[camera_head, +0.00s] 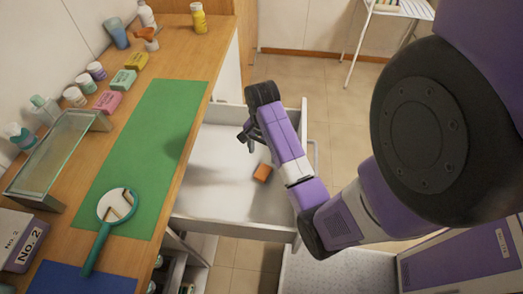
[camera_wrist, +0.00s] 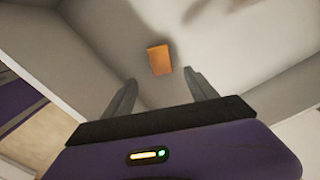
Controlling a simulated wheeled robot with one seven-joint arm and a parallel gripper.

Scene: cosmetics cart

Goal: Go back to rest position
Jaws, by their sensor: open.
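My gripper (camera_head: 246,131) is over the open white drawer (camera_head: 215,160), with its black fingers to the left of my purple arm in the head view. In the wrist view my gripper (camera_wrist: 163,95) has its two fingers spread wide with nothing between them. A small orange block (camera_head: 262,173) lies on the drawer floor, apart from the fingers. The block also shows in the wrist view (camera_wrist: 159,60), beyond the fingertips.
A white rack (camera_head: 400,8) stands at the back. Tiled floor (camera_head: 325,95) lies beyond the drawer.

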